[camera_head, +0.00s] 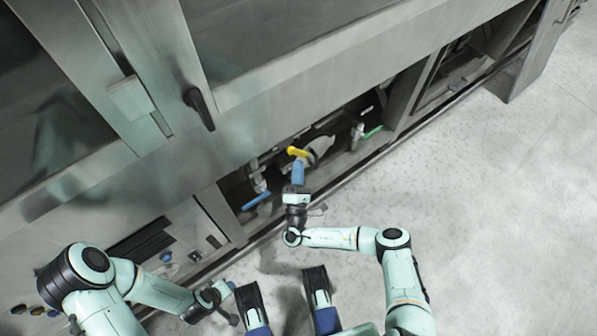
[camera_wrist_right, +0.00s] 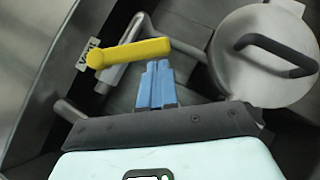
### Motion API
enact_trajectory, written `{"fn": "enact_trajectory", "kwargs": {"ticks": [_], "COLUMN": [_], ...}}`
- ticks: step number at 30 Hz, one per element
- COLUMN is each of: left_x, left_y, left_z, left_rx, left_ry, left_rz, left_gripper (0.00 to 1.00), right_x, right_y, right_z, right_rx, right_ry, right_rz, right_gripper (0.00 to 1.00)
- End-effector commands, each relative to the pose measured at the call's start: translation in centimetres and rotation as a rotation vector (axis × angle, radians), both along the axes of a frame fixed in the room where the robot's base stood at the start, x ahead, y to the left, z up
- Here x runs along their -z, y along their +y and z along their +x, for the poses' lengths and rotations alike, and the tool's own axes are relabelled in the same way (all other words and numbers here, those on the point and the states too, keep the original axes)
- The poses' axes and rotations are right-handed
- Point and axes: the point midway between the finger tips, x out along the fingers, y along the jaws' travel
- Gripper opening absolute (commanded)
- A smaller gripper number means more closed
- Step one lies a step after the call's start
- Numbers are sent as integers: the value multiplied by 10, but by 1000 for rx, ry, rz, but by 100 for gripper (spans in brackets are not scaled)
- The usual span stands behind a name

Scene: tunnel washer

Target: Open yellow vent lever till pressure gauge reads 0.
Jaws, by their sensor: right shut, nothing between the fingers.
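The yellow vent lever (camera_head: 297,152) is inside the open lower bay of the machine. In the right wrist view the lever (camera_wrist_right: 130,52) lies nearly level, its rounded end at the left beside a "VENT" label (camera_wrist_right: 88,54). My right gripper (camera_head: 298,170) is shut and empty. Its blue fingertips (camera_wrist_right: 156,68) are just below the lever's middle in the wrist view; I cannot tell whether they touch it. My left gripper (camera_head: 229,287) is low at the left, away from the lever; its jaws are too small to read. I cannot make out a pressure gauge.
A blue-handled valve (camera_head: 257,201) and a green-handled valve (camera_head: 371,133) flank the lever. A round grey lid with a dark handle (camera_wrist_right: 270,55) is right of the lever. The bay's frame surrounds the fingers. Open floor (camera_head: 480,210) lies right.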

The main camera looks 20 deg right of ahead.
Motion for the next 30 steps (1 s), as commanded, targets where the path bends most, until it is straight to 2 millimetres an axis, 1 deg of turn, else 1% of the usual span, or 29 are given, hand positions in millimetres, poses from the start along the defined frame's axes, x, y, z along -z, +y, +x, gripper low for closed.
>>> {"fn": "enact_trajectory", "kwargs": {"ticks": [6,18,30], "left_x": [-3,-3,-1], "left_y": [-1,0,0], "left_z": [4,4,1], "left_rx": [1,1,0], "left_ry": [-13,-13,-4], "left_rz": [1,1,1], "left_gripper": [43,43,43], "right_x": [-4,-4,-5], "right_y": [0,-1,-6], "right_z": [1,1,3], "right_rx": [3,3,3], "right_ry": [1,0,-24], "right_rz": [0,-2,-66], "right_gripper": [0,0,0]}}
